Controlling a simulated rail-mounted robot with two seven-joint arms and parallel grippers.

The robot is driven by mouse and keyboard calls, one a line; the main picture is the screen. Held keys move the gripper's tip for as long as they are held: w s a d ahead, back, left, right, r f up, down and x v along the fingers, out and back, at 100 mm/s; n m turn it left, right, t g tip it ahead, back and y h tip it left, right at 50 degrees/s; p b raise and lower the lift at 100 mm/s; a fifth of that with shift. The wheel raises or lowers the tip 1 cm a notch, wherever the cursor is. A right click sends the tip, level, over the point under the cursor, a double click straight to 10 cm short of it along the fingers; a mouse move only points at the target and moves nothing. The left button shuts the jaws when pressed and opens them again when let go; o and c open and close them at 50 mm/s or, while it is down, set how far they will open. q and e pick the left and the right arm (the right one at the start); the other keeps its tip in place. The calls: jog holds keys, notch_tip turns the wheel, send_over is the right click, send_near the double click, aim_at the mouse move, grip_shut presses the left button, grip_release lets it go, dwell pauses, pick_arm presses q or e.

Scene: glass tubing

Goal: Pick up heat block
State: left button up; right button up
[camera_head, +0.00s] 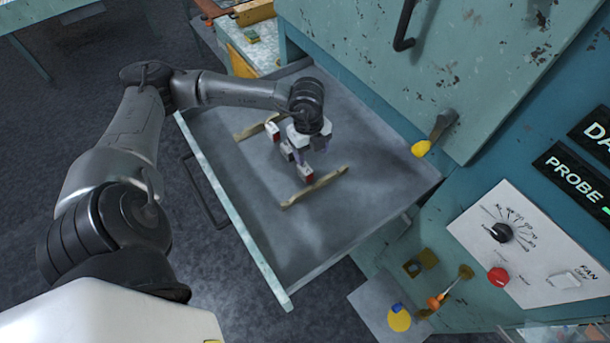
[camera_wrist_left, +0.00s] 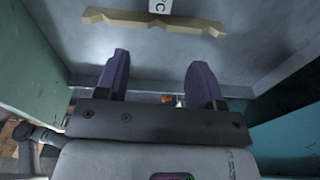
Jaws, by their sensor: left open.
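My left gripper (camera_head: 302,160) hangs over the open metal drawer (camera_head: 375,185), pointing down. Its two purple fingers (camera_wrist_left: 158,75) are spread in the left wrist view, with only grey surface and a small orange-red spot showing between them. A pale notched bar (camera_head: 315,187) lies in the drawer just in front of the gripper. A second pale bar (camera_head: 257,127) lies behind it. Small red-and-white pieces (camera_head: 273,131) show beside the gripper. I cannot clearly make out a heat block. My right gripper is out of view.
The teal drawer front (camera_head: 232,212) and side walls enclose the work area. A control panel (camera_head: 527,262) is at lower right. The drawer's right part is clear.

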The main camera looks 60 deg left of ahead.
aim_at(305, 168)
pick_arm(q)
jog(key=shift+n+y, duration=0.4)
jog(key=shift+y, duration=0.2)
jog(key=f, duration=0.2)
jog(key=a+f, duration=0.1)
jog(key=f, duration=0.1)
jog(key=a+f+p, duration=0.1)
jog(key=f, duration=0.2)
jog(key=shift+s+a+f, duration=0.1)
jog(key=shift+s+a, duration=0.05)
jog(key=shift+a, duration=0.05)
jog(key=shift+f, duration=0.95)
notch_tip(305, 168, down, 3)
jog(key=shift+f+p, duration=0.15)
jog(key=shift+p, duration=0.45)
jog(key=shift+f, duration=0.55)
jog(key=c, duration=1)
